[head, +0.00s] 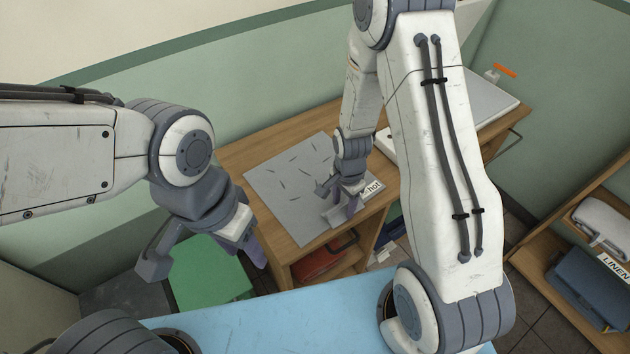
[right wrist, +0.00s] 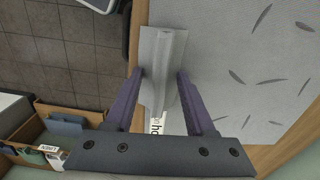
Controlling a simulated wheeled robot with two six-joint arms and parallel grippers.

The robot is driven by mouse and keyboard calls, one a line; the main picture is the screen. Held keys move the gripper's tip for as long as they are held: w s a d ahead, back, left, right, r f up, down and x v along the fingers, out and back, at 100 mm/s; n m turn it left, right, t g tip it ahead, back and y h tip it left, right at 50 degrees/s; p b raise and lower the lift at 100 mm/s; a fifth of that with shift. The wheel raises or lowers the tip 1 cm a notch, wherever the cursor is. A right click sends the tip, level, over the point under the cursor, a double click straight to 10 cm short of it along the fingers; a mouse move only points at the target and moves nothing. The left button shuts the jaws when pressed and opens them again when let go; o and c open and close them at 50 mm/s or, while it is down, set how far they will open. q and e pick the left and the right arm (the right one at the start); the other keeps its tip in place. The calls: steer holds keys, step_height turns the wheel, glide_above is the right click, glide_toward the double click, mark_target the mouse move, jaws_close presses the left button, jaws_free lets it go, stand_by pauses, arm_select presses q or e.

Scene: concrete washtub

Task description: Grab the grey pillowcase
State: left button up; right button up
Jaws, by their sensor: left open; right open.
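A small smooth grey piece with a raised ridge (right wrist: 163,55) lies at the front edge of the wooden table; it looks like the grey pillowcase, though I cannot be sure. It also shows in the head view (head: 341,214), partly hidden by my right gripper (head: 343,196). In the right wrist view my right gripper (right wrist: 160,76) is open, one purple finger on each side of the ridge. I cannot tell whether the fingers touch it. My left gripper (head: 207,256) is open and empty at the left, above or in front of a green surface (head: 208,275).
A grey mat with dark marks (head: 283,185) covers the table's left part. A label reading "hot" (head: 373,188) is beside the grey piece. A red item (head: 318,262) sits below the tabletop. The LINEN shelf (head: 540,262) at right holds a pale folded cloth (head: 601,222) and a blue-grey bundle (head: 588,287).

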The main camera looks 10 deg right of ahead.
jaws_close()
steer(key=shift+r, duration=0.1)
